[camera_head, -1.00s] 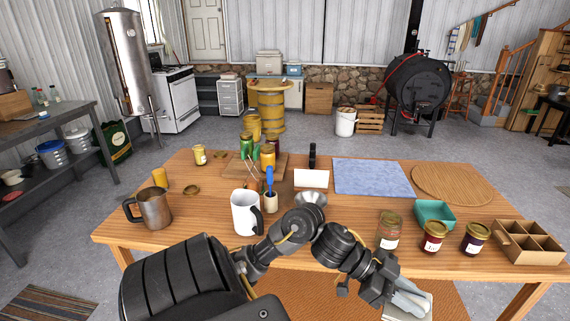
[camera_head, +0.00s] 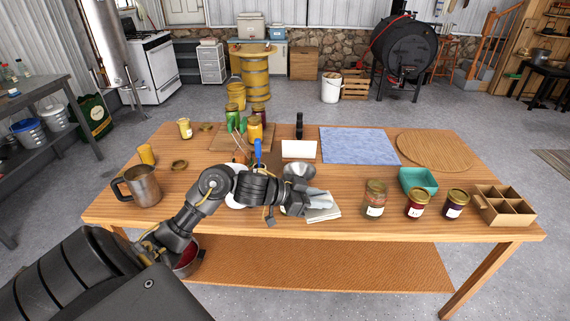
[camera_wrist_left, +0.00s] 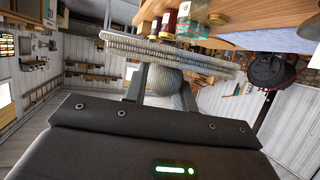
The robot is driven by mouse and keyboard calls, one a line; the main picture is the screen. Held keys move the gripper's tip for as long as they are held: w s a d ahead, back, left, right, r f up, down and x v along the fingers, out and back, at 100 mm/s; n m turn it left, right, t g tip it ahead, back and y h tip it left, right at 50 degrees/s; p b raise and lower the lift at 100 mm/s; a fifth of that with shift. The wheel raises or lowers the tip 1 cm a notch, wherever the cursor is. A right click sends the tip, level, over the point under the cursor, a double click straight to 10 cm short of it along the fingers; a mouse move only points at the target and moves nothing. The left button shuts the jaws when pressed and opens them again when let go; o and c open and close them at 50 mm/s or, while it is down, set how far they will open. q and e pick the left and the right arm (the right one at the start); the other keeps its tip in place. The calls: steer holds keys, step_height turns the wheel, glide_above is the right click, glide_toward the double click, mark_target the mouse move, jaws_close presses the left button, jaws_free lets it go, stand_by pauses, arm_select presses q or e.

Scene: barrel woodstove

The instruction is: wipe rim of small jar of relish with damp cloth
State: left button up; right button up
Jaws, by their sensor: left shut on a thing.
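A small glass jar (camera_head: 375,199) with brownish-green contents and a white label stands upright near the table's front edge, right of centre; I take it for the relish. My left gripper (camera_head: 303,203) is left of this jar, apart from it. It is shut on a folded pale cloth (camera_head: 325,208), which hangs out to the right near the front edge. In the left wrist view the cloth (camera_wrist_left: 170,52) shows as striped folded layers with a bunched part between the fingers. Whether it is damp I cannot tell. My right gripper is not in view.
Right of the jar stand a red jar (camera_head: 415,204), a purple jar (camera_head: 454,204), a teal bin (camera_head: 418,180) and a divided box (camera_head: 504,206). A metal funnel (camera_head: 299,171) is just behind my gripper. A steel mug (camera_head: 142,187) stands left. The blue mat (camera_head: 358,146) is bare.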

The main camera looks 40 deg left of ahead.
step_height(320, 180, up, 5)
steer(key=p, duration=0.4)
arm_select(q)
steer(key=w+a+f+n+t+y+b, duration=0.1)
steer(key=w+a+f+n+y+b, duration=0.1)
steer(key=a, duration=0.6)
steer(key=w+a+f+n+t+y+b, duration=0.1)
steer(key=w+a+f+n+y+b, duration=0.2)
steer(key=a, duration=0.5)
steer(key=shift+w+f+n+y+b, duration=0.45)
steer(key=shift+w+f, duration=0.2)
steer(key=shift+f, duration=0.4)
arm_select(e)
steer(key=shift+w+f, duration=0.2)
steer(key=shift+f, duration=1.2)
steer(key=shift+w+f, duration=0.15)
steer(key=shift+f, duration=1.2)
arm_select(q)
steer(key=shift+f, duration=0.4)
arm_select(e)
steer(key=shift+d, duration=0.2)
arm_select(q)
steer(key=shift+t, duration=0.3)
steer(key=shift+n+y+b, duration=1.1)
steer(key=shift+n+y, duration=0.85)
steer(key=shift+y, duration=0.4)
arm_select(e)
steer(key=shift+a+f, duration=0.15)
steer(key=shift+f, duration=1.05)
